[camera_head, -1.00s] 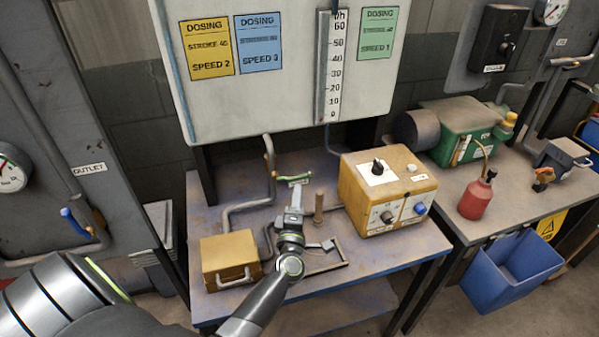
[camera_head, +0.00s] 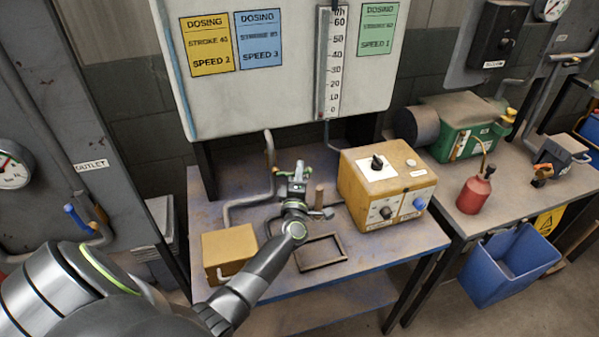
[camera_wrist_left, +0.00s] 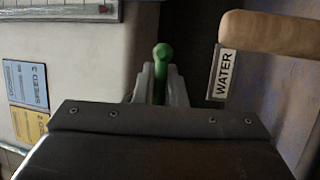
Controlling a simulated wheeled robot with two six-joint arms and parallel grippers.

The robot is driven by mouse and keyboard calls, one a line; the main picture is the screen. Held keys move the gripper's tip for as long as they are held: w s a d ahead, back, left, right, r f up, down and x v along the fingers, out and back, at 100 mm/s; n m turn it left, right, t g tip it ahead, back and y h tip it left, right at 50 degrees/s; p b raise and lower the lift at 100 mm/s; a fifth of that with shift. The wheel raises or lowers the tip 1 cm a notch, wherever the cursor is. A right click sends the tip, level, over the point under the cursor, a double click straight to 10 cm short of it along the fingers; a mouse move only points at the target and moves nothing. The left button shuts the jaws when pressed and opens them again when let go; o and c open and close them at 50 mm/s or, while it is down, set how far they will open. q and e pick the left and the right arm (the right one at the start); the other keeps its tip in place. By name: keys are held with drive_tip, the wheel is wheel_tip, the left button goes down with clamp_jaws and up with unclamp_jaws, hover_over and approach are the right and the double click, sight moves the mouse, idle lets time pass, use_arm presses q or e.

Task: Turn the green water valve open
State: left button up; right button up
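The green water valve handle (camera_wrist_left: 161,62) stands between the two fingers of my left gripper (camera_wrist_left: 161,88) in the left wrist view. The fingers lie close along both sides of it and look shut on it. In the head view my left gripper (camera_head: 298,172) is at the pipework at the back of the left bench, and it hides most of the handle. A WATER label (camera_wrist_left: 224,74) is right of the handle in the wrist view. My right gripper is not in view.
A tan post (camera_head: 319,196) stands right of the gripper, with a yellow control box (camera_head: 388,184) beyond it. A small ochre box (camera_head: 229,250) and a dark open frame (camera_head: 321,252) are on the bench (camera_head: 375,262). A dosing panel (camera_head: 285,95) rises behind.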

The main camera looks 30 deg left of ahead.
use_arm(q)
clamp_jaws()
